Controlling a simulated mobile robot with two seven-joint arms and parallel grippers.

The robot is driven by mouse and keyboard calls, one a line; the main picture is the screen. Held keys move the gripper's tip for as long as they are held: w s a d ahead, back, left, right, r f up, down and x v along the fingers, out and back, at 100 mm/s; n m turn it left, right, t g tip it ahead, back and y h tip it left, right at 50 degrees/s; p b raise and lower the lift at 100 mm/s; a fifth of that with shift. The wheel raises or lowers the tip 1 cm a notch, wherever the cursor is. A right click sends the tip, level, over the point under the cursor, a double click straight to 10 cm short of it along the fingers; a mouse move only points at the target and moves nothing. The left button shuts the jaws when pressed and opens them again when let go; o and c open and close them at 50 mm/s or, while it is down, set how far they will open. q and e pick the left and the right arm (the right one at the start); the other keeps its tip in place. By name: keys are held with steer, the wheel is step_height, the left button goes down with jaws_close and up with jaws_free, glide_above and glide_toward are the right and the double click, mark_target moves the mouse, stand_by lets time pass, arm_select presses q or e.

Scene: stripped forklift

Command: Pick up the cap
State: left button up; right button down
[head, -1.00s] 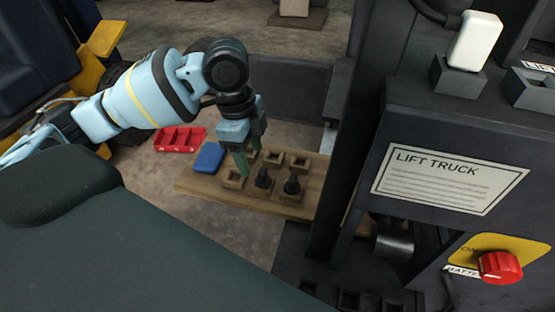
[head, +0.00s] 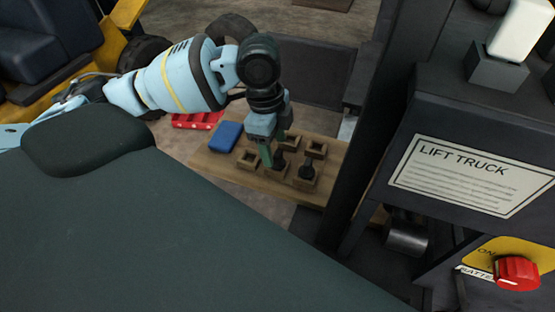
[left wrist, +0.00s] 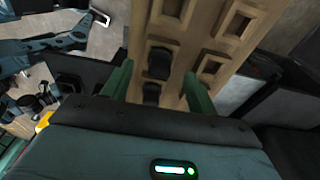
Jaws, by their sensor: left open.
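I cannot tell for sure which is the cap. My left gripper (head: 274,150) points down over the board with its green fingers apart. In the left wrist view, two black pieces (left wrist: 159,62) and (left wrist: 151,93) show in the gap between the open fingers (left wrist: 157,85); contact is not visible. My right gripper is not in view.
Other sockets (head: 316,147) on the board are empty. A dark post (head: 365,130) and the lift truck panel (head: 470,175) stand close on the right.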

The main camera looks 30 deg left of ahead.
mark_target(277, 153)
arm_select(q)
steer(key=f, duration=0.3)
steer(key=shift+w+d+f, duration=0.1)
steer(key=shift+d+f, duration=0.2)
steer(key=shift+d, duration=0.1)
steer(key=shift+c, duration=0.3)
jaws_close()
step_height(277, 153, up, 10)
steer(key=shift+r+p, duration=0.1)
steer(key=shift+p, duration=0.3)
